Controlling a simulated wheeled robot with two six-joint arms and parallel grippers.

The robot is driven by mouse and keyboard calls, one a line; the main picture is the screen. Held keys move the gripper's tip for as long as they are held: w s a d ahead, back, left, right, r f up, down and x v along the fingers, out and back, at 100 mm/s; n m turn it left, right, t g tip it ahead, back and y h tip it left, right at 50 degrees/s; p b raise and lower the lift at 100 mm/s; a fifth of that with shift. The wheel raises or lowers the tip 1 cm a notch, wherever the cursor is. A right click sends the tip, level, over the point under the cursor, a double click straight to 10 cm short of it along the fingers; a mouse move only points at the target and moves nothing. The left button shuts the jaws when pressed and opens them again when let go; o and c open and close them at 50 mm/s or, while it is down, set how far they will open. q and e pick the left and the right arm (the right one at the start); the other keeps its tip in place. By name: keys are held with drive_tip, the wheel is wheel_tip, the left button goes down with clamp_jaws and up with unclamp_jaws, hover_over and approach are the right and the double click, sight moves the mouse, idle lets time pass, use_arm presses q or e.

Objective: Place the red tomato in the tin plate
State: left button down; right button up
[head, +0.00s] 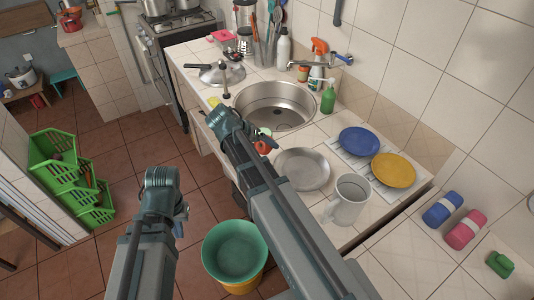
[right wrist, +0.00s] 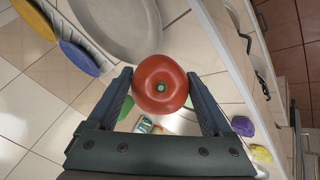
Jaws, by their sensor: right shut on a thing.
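The red tomato (right wrist: 160,84) sits between the two fingers of my right gripper (right wrist: 161,97), which is shut on it. In the head view the tomato (head: 262,147) shows partly behind my right arm, at the counter's front edge just left of the tin plate. The round grey tin plate (head: 302,170) lies flat on the tiles and looks empty. In the right wrist view the plate (right wrist: 115,22) shows above the tomato, and the tomato is apart from its centre. My left gripper (head: 181,216) is low over the floor, mostly hidden by its own arm; its fingers are unclear.
The sink (head: 275,103) lies behind the tomato. A blue plate (head: 359,141) and a yellow plate (head: 394,170) rest on a rack right of the tin plate. A green bucket (head: 234,250) is on the floor.

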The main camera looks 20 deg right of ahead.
sight(267, 153)
drive_tip(key=shift+s+d, duration=0.2)
drive_tip(key=shift+d, duration=0.2)
drive_tip(key=f+b, duration=0.3)
drive_tip(key=shift+s+d+f, duration=0.1)
drive_tip(key=shift+d, duration=0.2)
drive_tip(key=shift+f+b, duration=0.2)
drive_tip(key=shift+b, duration=0.1)
drive_tip(key=shift+f+b, duration=0.65)
drive_tip(key=o, duration=1.3)
drive_tip(key=shift+r, duration=0.1)
